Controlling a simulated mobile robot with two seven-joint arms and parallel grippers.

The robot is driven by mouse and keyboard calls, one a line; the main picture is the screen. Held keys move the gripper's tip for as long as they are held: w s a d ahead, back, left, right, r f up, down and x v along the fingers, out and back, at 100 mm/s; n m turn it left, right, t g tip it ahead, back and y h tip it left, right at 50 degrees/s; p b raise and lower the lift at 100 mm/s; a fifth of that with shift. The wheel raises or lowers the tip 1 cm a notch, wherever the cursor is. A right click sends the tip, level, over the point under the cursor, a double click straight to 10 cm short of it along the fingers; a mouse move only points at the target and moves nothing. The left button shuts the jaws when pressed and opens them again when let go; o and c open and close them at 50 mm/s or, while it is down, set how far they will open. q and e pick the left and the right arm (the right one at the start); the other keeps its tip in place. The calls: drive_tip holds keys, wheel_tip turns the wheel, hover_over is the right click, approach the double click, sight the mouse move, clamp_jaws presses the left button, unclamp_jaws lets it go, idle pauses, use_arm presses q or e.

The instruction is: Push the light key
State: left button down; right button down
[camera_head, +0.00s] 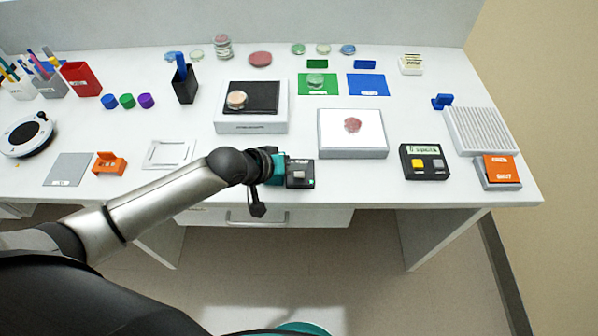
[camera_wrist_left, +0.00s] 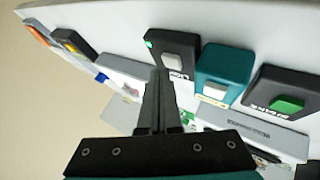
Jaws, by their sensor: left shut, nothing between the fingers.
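The light key is the pale grey key (camera_head: 299,174) on a small black box (camera_head: 301,182) at the table's front edge; in the left wrist view the key (camera_wrist_left: 172,61) sits on the black box (camera_wrist_left: 184,46) above a partly readable label. My left gripper (camera_wrist_left: 161,76) is shut and empty, its fingertips overlapping the edge of this box in the wrist view. In the head view the gripper (camera_head: 268,160) is just left of the box. I cannot tell whether the tips touch it. My right gripper is not in view.
A teal box (camera_wrist_left: 223,68) with a white key stands beside the black box, and a black box (camera_wrist_left: 283,91) with a green key is beyond it.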

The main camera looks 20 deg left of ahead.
sight(296, 176)
use_arm(q)
drive_tip(key=shift+f, duration=0.45)
idle(0.6)
drive_tip(key=shift+r, duration=0.15)
drive_tip(key=shift+r+p, duration=0.8)
drive_tip(key=shift+p, duration=0.25)
wheel_tip(296, 176, up, 6)
drive_tip(key=p, duration=0.7)
